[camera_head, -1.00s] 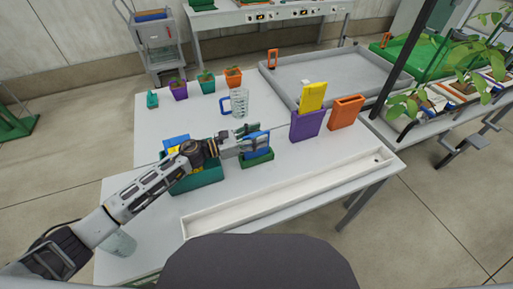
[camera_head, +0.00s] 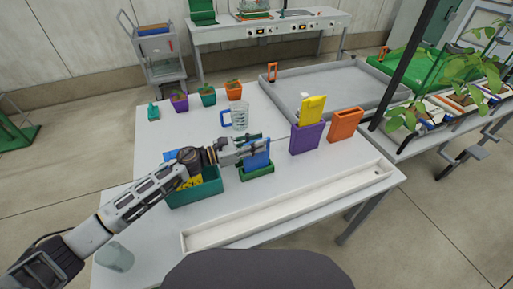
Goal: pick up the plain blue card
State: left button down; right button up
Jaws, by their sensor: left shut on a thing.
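The blue card (camera_head: 257,160) stands upright at the small green holder (camera_head: 257,172) near the middle of the table. My left gripper (camera_head: 258,145) is shut on the card's upper part, and its fingers hide some of it. I cannot tell whether the card's lower edge is still inside the holder. Another blue piece (camera_head: 174,157) shows in the teal bin (camera_head: 196,194), partly hidden by my left arm. My right gripper is not in view.
A clear jug (camera_head: 240,117) with a blue handle stands behind the gripper. A purple holder (camera_head: 305,138) with a yellow card (camera_head: 312,108) and an orange holder (camera_head: 346,125) stand to the right. A long white trough (camera_head: 290,208) lies in front.

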pick_arm(q)
notch_tip(320, 180, up, 5)
jog(key=shift+r, duration=1.2)
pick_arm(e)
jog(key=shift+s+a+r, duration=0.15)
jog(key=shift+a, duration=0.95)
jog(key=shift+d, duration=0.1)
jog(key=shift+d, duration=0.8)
pick_arm(q)
jog(key=shift+w, duration=0.1)
